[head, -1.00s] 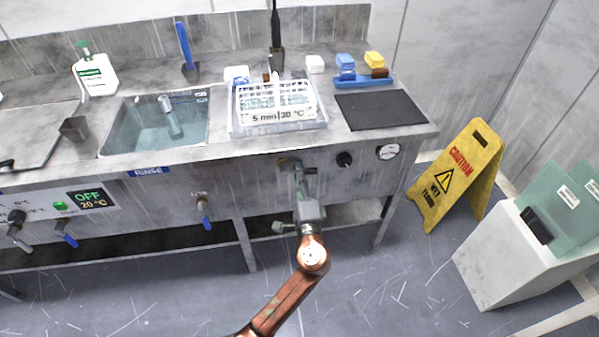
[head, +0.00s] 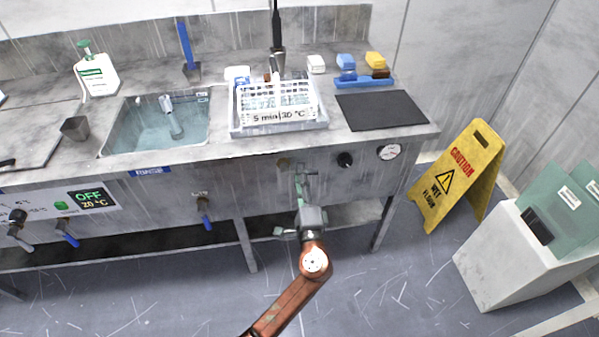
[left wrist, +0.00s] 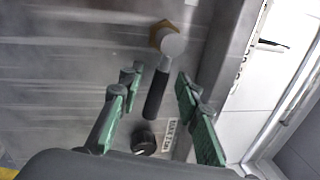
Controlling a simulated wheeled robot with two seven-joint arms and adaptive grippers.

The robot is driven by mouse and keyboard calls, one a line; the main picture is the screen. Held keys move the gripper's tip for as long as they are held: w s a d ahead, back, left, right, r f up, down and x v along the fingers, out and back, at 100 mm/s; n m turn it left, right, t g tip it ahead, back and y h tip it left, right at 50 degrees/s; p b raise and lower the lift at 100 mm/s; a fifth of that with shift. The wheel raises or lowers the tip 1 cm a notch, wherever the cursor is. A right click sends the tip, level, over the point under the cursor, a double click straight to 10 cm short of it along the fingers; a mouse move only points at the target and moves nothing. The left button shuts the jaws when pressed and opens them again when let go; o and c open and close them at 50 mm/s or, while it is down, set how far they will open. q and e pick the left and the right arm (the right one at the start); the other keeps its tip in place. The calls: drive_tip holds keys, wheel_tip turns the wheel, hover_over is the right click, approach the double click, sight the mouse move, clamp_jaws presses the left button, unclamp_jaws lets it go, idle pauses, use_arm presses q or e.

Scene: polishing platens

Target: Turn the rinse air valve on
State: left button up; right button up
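A lever valve sits on the sink unit's front panel. In the left wrist view it has a brass hex base, a grey hub and a black lever (left wrist: 157,93). My left gripper (head: 303,180) is in front of the panel below the draining rack. In the left wrist view its green-padded fingers (left wrist: 155,105) are spread on either side of the lever, with gaps visible. I cannot tell whether they reach around it in depth. My right gripper is not in view.
A black knob (head: 344,159) and a round gauge (head: 389,151) are on the panel to the right; the knob also shows in the left wrist view (left wrist: 144,138). A blue-handled tap (head: 204,210) hangs to the left. A yellow caution sign (head: 458,177) stands right of the unit.

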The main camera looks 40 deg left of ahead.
use_arm(q)
drive_tip(key=v, duration=1)
drive_tip(key=shift+s+d, duration=0.15)
drive_tip(key=shift+f, duration=0.1)
